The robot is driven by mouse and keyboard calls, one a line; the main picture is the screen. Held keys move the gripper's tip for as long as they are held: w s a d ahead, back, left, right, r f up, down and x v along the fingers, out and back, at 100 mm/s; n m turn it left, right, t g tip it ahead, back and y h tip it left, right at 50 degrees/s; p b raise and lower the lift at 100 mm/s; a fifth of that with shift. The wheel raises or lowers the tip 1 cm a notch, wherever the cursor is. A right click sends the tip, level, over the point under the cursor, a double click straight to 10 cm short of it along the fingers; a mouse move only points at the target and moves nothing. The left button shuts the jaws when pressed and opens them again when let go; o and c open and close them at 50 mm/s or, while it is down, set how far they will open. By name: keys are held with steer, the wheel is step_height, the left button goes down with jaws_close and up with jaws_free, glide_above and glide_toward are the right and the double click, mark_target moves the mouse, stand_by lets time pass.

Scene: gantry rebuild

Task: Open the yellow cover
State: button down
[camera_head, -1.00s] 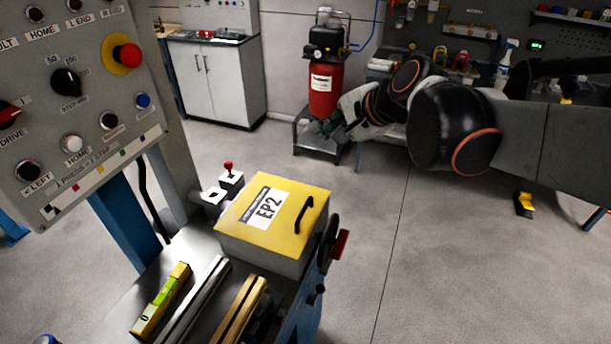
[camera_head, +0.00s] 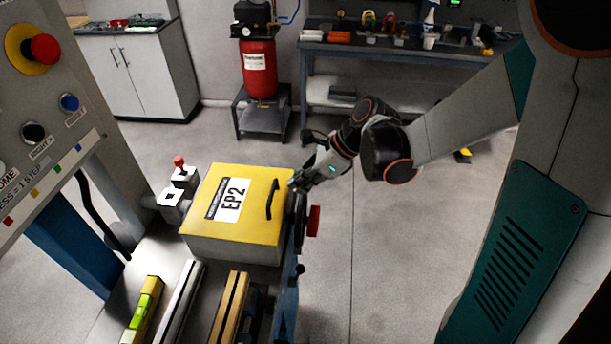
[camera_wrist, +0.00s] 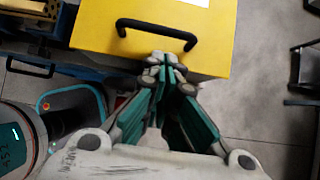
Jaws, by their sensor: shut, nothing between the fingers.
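The yellow cover (camera_head: 222,216), labelled EP2, lies closed on a grey box. Its black handle (camera_head: 271,198) is near the cover's right edge. In the wrist view the yellow cover (camera_wrist: 95,28) fills the top, with the black handle (camera_wrist: 157,31) running across just beyond my fingertips. My gripper (camera_head: 295,184) is at the right edge of the box in the head view, beside the handle. In the wrist view my gripper (camera_wrist: 165,62) has its fingertips together and empty, apart from the handle in the picture. Their exact height over the cover is unclear.
A control panel (camera_head: 55,120) stands at the left. A small unit with a red-knobbed lever (camera_head: 179,170) is left of the box. A level (camera_head: 143,308) and bars lie in front.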

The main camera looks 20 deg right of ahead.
steer(key=shift+b+x, duration=0.5)
steer(key=shift+x, duration=2.25)
step_height(320, 180, up, 11)
steer(key=g+h+p, duration=0.2)
steer(key=h+p, duration=0.3)
steer(key=p, duration=0.3)
glide_above(279, 200)
steer(key=a, duration=0.2)
steer(key=shift+w+d+r, duration=0.1)
steer(key=shift+w+d, duration=0.1)
steer(key=shift+d, duration=0.05)
steer(key=w+a+r+g+h+p, duration=0.15)
steer(key=w+a+r+p, duration=0.3)
steer(key=a+r, duration=0.7)
steer(key=w+a, duration=0.3)
steer(key=a, duration=0.3)
steer(key=w+a+f, duration=0.1)
steer(key=w+a, duration=0.2)
steer(key=a, duration=0.4)
steer(key=shift+a+f+h, duration=0.2)
steer(key=shift+a+h, duration=0.1)
steer(key=shift+h, duration=0.15)
steer(key=shift+t, duration=0.25)
